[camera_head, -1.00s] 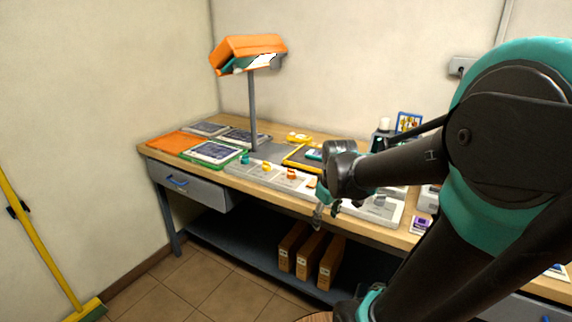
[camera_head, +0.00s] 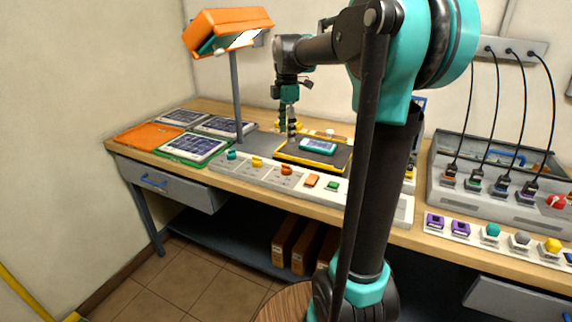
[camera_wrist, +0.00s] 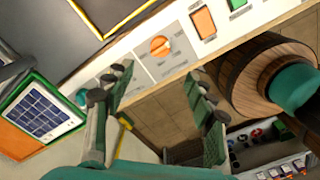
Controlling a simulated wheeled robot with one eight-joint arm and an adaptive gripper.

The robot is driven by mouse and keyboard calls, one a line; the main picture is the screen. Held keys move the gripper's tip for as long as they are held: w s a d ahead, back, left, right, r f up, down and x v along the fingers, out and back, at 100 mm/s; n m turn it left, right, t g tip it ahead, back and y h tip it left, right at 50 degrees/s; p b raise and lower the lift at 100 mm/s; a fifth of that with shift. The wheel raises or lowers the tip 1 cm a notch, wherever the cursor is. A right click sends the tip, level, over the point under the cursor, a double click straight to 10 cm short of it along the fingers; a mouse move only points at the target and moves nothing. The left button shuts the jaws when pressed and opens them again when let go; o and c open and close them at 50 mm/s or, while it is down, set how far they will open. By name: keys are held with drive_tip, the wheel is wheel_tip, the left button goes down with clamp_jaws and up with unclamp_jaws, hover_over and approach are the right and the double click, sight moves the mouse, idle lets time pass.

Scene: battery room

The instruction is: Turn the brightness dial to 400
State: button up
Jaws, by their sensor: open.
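A pale control strip (camera_head: 345,205) along the bench's front edge carries a teal dial (camera_head: 232,155), a yellow dial (camera_head: 257,162) and an orange dial (camera_head: 286,171). Their labels are too small to read, so I cannot tell which is the brightness dial. My gripper (camera_head: 291,132) points down above the bench, open and empty, apart from the dials. In the wrist view, its spread fingers (camera_wrist: 158,80) show the orange dial (camera_wrist: 160,47) just beyond the gap. The left finger covers part of the strip, and the yellow dial is not visible there.
An orange-shaded lamp (camera_head: 228,28) stands on a post behind the strip. A black, yellow-edged tray (camera_head: 330,161) holds a teal device (camera_head: 318,146). Solar panels (camera_head: 198,148) lie at left. A cabled grey unit (camera_head: 480,200) stands right.

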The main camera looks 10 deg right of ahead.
sight(287, 165)
wheel_tip(287, 165, down, 13)
drive_tip(key=shift+f, duration=0.1)
idle(0.3)
drive_tip(key=c, duration=1.2)
